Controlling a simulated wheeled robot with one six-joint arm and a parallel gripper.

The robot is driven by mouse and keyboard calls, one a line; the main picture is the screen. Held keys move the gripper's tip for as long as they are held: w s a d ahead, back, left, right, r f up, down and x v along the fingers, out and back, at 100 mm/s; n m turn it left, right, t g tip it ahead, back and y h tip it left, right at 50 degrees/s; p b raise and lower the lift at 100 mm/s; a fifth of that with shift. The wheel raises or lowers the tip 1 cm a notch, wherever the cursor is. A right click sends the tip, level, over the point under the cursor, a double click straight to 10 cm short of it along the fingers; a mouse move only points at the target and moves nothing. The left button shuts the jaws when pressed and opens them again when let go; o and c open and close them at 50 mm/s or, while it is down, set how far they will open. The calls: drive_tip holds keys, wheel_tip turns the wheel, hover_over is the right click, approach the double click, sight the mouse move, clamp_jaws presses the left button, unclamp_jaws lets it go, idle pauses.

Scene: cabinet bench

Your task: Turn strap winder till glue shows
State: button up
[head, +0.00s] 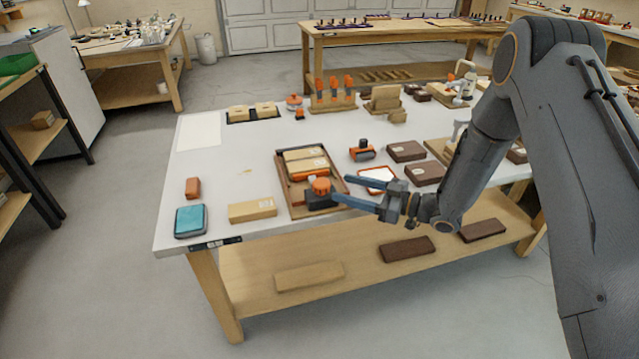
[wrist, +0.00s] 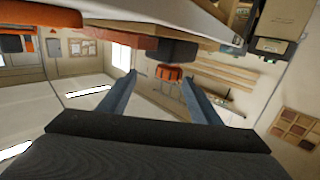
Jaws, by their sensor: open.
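The strap winder shows as an orange knob (head: 320,186) on a dark body, at the front of a brown tray (head: 283,178). Pale wooden blocks (head: 306,160) lie behind it in the tray. My gripper (head: 339,187) is open and comes in from the right, its two blue-grey fingers pointing at the knob. In the wrist view the orange knob (wrist: 169,73) appears between or just past the fingertips (wrist: 160,77); I cannot tell whether they touch it. No glue can be made out.
A pale block (head: 252,210), a teal pad (head: 191,221) and a small red-brown block (head: 193,187) lie left of the tray. An orange-and-black tool (head: 362,150), a white orange-rimmed tray (head: 378,174) and dark boxes (head: 406,151) lie right. The left rear tabletop is mostly clear.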

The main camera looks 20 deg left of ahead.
sight(320, 186)
drive_tip(key=shift+s+a+g, duration=0.2)
drive_tip(key=shift+s+g, duration=0.2)
drive_tip(key=shift+s, duration=0.15)
drive_tip(key=shift+s+a+n+y, duration=0.15)
drive_tip(key=shift+a+n+y, duration=0.15)
drive_tip(key=shift+y, duration=0.1)
drive_tip(key=a, duration=0.2)
drive_tip(key=a+p, duration=0.1)
drive_tip(key=a, duration=0.2)
drive_tip(key=w+a+p, duration=0.1)
drive_tip(key=a, duration=0.1)
drive_tip(key=shift+a, duration=0.15)
drive_tip(key=shift+c, duration=0.4)
drive_tip(key=shift+s, duration=0.1)
drive_tip(key=c, duration=1)
